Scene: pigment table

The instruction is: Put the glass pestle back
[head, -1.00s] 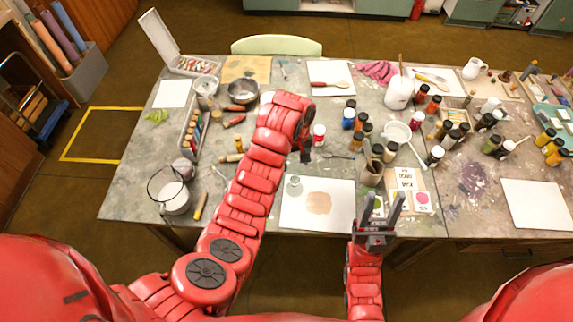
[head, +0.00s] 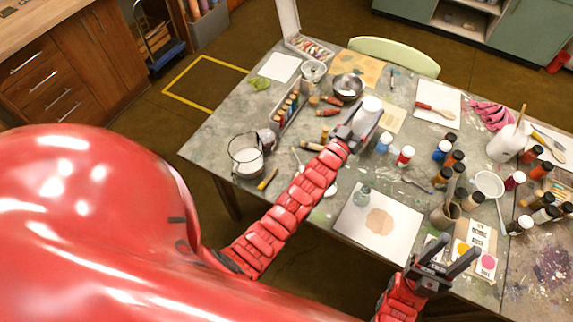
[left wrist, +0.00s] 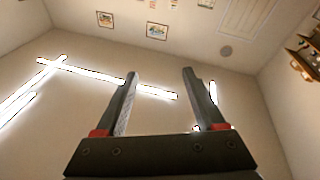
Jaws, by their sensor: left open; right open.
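The glass pestle (head: 364,192) appears to be the small clear greenish glass piece standing on a white slab (head: 350,222), beside a tan pigment patch (head: 380,221). My left gripper (head: 361,118) is open and empty, beyond the pestle, and overlaps a white-topped jar in the head view; I cannot tell if they touch. The left wrist view shows its two parted fingers (left wrist: 160,90) against the wall and ceiling, with nothing between them. My right gripper (head: 447,258) is open and empty at the table's front edge, right of the slab.
Paint bottles (head: 440,175) crowd the right side, near a brown cup (head: 444,214) and cards (head: 475,243). A metal bowl (head: 347,87) is at the back.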

